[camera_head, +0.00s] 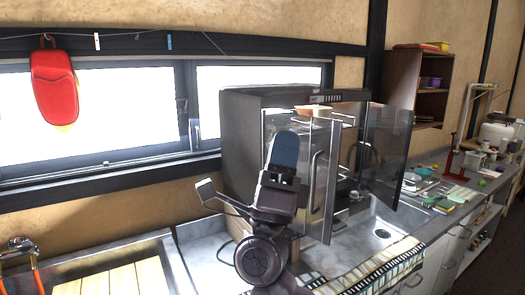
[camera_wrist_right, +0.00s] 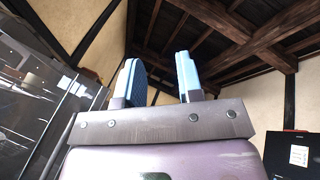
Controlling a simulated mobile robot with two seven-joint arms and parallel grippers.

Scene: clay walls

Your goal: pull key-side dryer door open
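The dryer is a dark cabinet (camera_head: 240,150) on the counter below the window, with two glass doors. The left glass door (camera_head: 325,215) stands out from the cabinet front and carries a tall vertical metal handle (camera_head: 314,185). The right glass door (camera_head: 392,145) is swung out to the right. I cannot tell which door is the key-side one. My right gripper (camera_head: 285,152) is in front of the left door, left of its handle, with blue finger pads pointing up. In the right wrist view its fingers (camera_wrist_right: 158,78) are apart with nothing between them. My left gripper is not in view.
A black-and-white striped strip (camera_head: 385,262) lies along the counter's front edge. A metal sink (camera_head: 380,233) is below the right door. Small items and a shelf (camera_head: 432,88) are at the right. A red object (camera_head: 55,85) hangs at the window.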

